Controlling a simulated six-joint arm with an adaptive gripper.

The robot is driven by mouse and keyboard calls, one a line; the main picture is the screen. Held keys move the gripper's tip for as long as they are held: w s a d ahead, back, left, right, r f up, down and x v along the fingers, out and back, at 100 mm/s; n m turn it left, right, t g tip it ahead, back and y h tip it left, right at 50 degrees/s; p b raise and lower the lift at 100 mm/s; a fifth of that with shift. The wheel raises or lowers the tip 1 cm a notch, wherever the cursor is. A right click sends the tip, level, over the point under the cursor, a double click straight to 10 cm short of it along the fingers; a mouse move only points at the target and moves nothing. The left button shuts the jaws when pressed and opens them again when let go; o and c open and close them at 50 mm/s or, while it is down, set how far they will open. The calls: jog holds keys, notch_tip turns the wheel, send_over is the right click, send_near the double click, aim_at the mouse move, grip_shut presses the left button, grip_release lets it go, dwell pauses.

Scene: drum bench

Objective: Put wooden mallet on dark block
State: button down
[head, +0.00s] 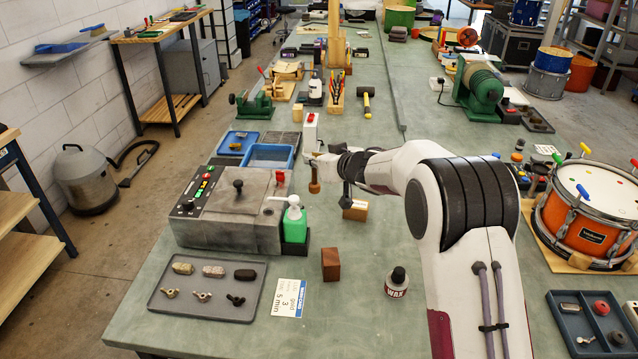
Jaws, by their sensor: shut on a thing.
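The wooden mallet (314,176) is a small brown piece, upright, with its wider end low. My gripper (316,158) is shut on its upper part and holds it above the bench, right of the grey machine; the fingertips are small and hard to make out. The dark block (331,264) is a reddish-brown cube standing on the bench nearer the camera, below the mallet in the picture. Its top is bare, and my gripper is apart from it. A lighter wooden block (355,210) stands farther back under my arm.
A green bottle with a white pump (294,222) stands left of the dark block. A wax jar (397,283) is to its right and a white card (289,298) to its front left. A grey tray (208,290) holds small parts. An orange drum (590,215) stands far right.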

jog(key=shift+d+r, duration=0.1)
jog(key=shift+r, duration=0.4)
jog(key=s+d+r, duration=0.3)
jog(key=s+r, duration=0.4)
jog(key=r, duration=0.2)
jog(key=s+d+f, duration=0.1)
jog(key=s, duration=0.5)
jog(key=s+d+f, duration=0.1)
jog(key=s+f, duration=0.1)
jog(key=s, duration=0.5)
jog(key=shift+d+f, duration=0.25)
jog(key=shift+d, duration=0.15)
jog(key=shift+f, duration=0.15)
notch_tip(320, 180, down, 6)
